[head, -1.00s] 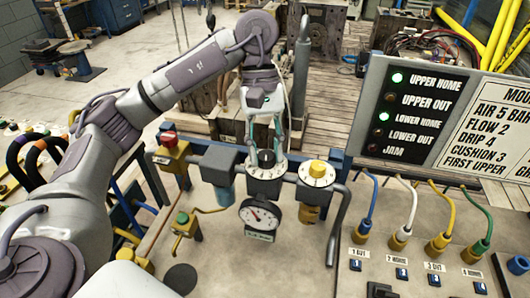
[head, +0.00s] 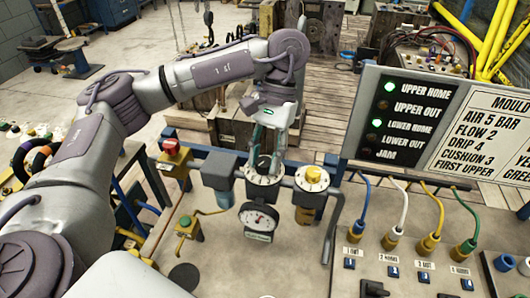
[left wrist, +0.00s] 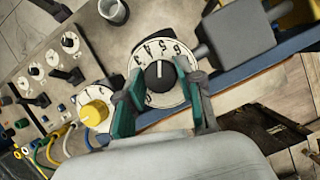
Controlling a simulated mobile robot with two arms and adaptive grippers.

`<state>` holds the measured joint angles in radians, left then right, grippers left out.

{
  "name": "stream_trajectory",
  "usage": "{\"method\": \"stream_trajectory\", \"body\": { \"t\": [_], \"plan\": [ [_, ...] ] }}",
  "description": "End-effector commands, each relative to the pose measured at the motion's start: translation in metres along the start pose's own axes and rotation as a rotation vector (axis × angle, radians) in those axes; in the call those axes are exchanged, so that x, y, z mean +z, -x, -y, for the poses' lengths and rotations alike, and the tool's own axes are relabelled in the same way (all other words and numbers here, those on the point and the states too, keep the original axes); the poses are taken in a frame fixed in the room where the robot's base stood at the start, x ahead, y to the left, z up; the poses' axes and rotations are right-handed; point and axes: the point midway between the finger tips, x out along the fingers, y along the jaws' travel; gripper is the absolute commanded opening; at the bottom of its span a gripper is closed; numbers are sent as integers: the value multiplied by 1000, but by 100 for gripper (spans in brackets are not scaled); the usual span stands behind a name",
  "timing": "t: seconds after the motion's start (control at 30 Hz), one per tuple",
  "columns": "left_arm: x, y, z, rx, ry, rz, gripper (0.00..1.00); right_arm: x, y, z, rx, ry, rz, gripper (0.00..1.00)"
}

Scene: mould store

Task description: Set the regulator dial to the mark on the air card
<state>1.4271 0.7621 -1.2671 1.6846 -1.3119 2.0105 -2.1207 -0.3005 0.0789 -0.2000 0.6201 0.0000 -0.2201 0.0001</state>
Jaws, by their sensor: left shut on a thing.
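The regulator dial (head: 263,189) is a white numbered disc with a black knob, on the air line above a round pressure gauge (head: 258,217). In the left wrist view the dial (left wrist: 149,94) shows its numbers around the knob (left wrist: 159,75). My left gripper (head: 264,168) comes down from above, its teal fingers shut on the dial from two sides, as the left wrist view shows. The air card (head: 492,135) reads "AIR 5 BAR". My right gripper is not in view.
A yellow-knobbed dial (head: 313,179) stands close to the right. A red-topped yellow box (head: 173,152) and a green-button valve (head: 186,224) are to the left. A lamp panel (head: 400,118) and coloured cables (head: 432,241) stand at the right.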

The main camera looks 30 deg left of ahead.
Motion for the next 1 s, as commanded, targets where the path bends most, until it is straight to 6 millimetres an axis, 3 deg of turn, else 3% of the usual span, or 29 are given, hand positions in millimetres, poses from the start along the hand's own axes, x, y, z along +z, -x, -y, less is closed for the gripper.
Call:
{"method": "stream_trajectory", "body": {
  "t": [0.5,0.53,0.67,1.0],
  "plan": [
    [0,-1,0,-8,-19,-1,2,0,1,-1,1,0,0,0],
    [0,-1,0,-8,-19,-1,38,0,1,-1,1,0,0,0],
    [0,-1,0,-8,-19,-1,60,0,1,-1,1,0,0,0],
    [0,1,0,-8,-19,-1,61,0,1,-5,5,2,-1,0]
  ]
}}
